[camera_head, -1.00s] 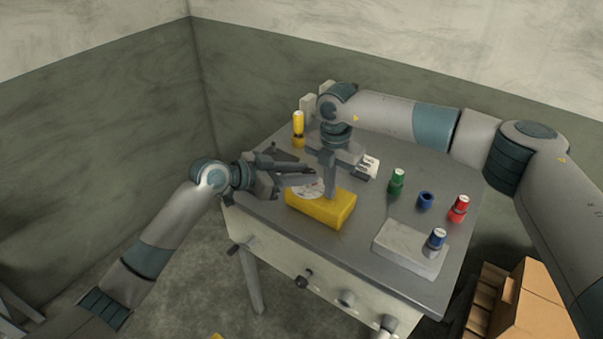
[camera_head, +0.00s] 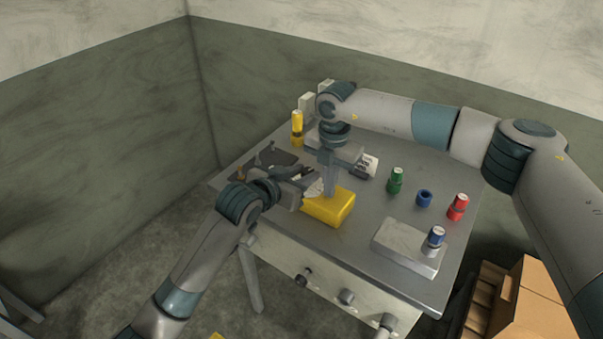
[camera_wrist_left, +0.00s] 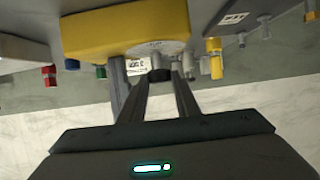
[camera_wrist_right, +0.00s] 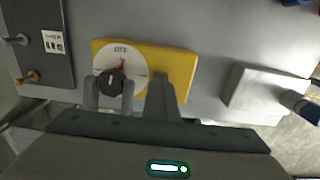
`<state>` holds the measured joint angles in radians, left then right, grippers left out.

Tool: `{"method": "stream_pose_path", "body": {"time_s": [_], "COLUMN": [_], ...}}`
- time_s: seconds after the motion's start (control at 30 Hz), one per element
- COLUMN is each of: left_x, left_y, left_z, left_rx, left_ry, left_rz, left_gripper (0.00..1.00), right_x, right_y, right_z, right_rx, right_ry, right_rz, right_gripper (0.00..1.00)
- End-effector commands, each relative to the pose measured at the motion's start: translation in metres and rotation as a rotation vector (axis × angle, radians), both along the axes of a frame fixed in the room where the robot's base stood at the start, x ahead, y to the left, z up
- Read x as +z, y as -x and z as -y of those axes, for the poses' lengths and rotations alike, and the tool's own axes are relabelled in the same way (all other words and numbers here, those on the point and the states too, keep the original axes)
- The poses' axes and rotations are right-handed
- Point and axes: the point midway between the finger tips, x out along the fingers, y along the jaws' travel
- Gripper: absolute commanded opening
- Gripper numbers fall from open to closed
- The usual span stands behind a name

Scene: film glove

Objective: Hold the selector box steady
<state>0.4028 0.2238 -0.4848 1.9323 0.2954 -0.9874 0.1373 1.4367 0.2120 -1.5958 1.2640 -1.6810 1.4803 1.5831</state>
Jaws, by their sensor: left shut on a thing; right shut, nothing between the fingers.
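The selector box (camera_head: 335,210) is yellow and lies on the grey table. In the right wrist view (camera_wrist_right: 178,68) its white dial plate (camera_wrist_right: 140,58) bears the word OFF, a red pointer and a dark knob (camera_wrist_right: 114,76). My left gripper (camera_head: 312,184) is shut on this knob; in the left wrist view the knob (camera_wrist_left: 160,75) sits between the fingertips. My right gripper (camera_head: 330,192) points down with its fingers shut and empty, tips at the box beside the dial. I cannot tell whether they press on it. In the head view the left gripper hides part of the dial.
Green (camera_head: 396,181) and red (camera_head: 457,207) canisters and a blue ring (camera_head: 424,198) stand to the right.

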Motion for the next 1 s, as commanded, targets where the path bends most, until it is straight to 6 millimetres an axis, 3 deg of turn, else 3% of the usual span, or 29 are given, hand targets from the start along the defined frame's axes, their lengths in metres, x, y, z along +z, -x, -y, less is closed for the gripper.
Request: {"method": "stream_pose_path", "body": {"time_s": [0.03,0.4,0.93,0.97,1.0], "left_x": [-0.0034,-0.003,-0.0026,-0.0026,-0.0025], "left_y": [0.0029,0.003,0.0029,0.0029,0.0028], "left_z": [0.0049,0.0061,0.0046,0.0046,0.0045], "left_rx": [0.023,0.191,0.224,0.224,0.224], "left_ry": [0.006,0.005,0.003,0.003,0.004], "left_rz": [-0.006,-0.005,-0.005,-0.005,-0.005], "left_gripper": [0.06,0.06,0.06,0.31,0.41], "right_x": [-0.0078,-0.0077,-0.0078,-0.0078,-0.0078], "right_y": [0.0027,0.0029,0.003,0.003,0.003], "right_z": [0.0021,0.0018,0.0018,0.0018,0.0018], "right_rx": [0.0,0.001,0.001,0.001,0.001], "right_ry": [0.007,0.006,0.007,0.007,0.007], "right_rz": [-0.008,-0.009,-0.008,-0.008,-0.008], "right_gripper": [0.0,0.0,0.0,0.0,0.0]}}
